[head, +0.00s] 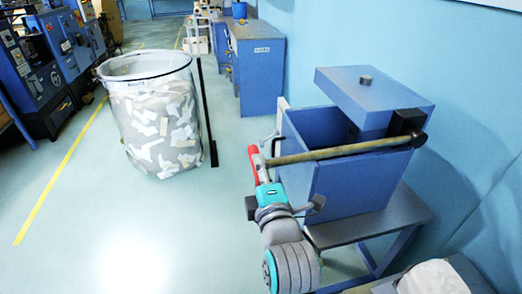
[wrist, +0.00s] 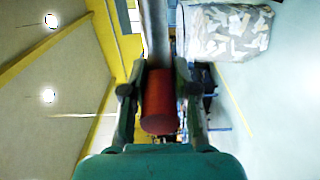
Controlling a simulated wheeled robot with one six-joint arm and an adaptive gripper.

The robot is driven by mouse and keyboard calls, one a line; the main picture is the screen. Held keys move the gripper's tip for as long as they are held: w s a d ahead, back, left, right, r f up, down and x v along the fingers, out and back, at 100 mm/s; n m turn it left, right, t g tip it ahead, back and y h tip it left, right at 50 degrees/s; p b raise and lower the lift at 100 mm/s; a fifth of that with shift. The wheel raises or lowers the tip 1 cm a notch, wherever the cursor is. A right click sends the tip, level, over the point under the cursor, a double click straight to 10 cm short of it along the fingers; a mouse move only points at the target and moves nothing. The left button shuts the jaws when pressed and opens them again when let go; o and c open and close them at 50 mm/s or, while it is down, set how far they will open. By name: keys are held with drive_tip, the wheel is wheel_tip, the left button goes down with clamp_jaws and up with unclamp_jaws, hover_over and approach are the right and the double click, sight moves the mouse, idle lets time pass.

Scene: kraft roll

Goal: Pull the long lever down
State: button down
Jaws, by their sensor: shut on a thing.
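The long lever (head: 345,151) is a brass-coloured bar across the front of a blue box-shaped machine (head: 335,185). It runs from a dark pivot (head: 408,128) at the right to a red grip (head: 254,160) at the left, and lies close to level. My gripper (head: 262,172) is at the red-grip end. In the wrist view, the red grip (wrist: 160,105) lies between the two fingers of my gripper (wrist: 160,76), which are shut on it. The grey bar (wrist: 155,35) runs on beyond the fingertips. The fingers partly hide the grip in the head view.
The machine has a raised slab-like lid (head: 365,92) and stands on a grey-topped table (head: 400,215) by the blue wall. A clear bin of paper scraps (head: 155,125) stands to the left, with a black post (head: 206,120) beside it. Floor between bin and machine is clear.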

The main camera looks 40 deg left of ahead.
drive_tip(key=shift+f, duration=1.25)
drive_tip(key=shift+w, duration=0.1)
drive_tip(key=c, duration=0.9)
unclamp_jaws()
drive_tip(key=shift+r, duration=0.15)
drive_tip(key=shift+r, duration=0.15)
drive_tip(key=shift+s+d, duration=0.35)
drive_tip(key=shift+d, duration=0.15)
drive_tip(key=v, duration=1)
drive_tip(key=shift+s+d, duration=0.3)
drive_tip(key=shift+d, duration=0.1)
